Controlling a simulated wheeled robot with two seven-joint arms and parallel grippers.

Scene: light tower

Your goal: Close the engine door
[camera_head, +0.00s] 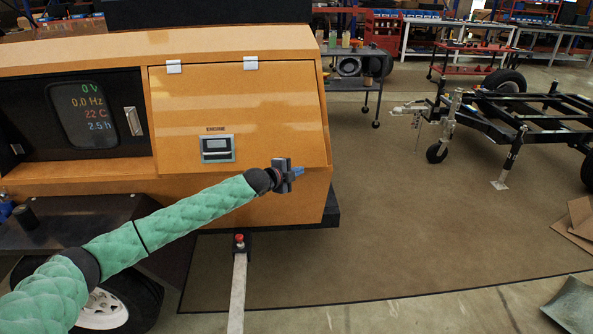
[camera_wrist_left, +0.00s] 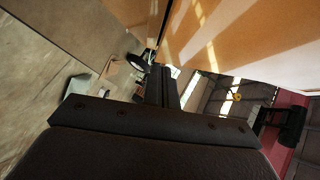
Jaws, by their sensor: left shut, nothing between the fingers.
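The engine door (camera_head: 235,100) is the orange panel on the right part of the orange generator housing in the head view. It has two white hinges on its top edge and a grey latch (camera_head: 218,149) near its bottom. It lies down over its opening; I cannot tell whether its lower edge is fully flush. My left gripper (camera_head: 298,171) is shut and empty, in front of the door's lower right corner. I cannot tell if it touches the door. In the left wrist view the fingers (camera_wrist_left: 161,88) point away beside an orange surface (camera_wrist_left: 240,38). My right gripper is not in view.
Left of the door is an open bay with a dark display panel (camera_head: 97,110). A pale bar with a red-topped knob (camera_head: 239,240) sticks out below the housing. A black trailer frame (camera_head: 530,110) stands at the right. The brown floor mat (camera_head: 400,210) between them is clear.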

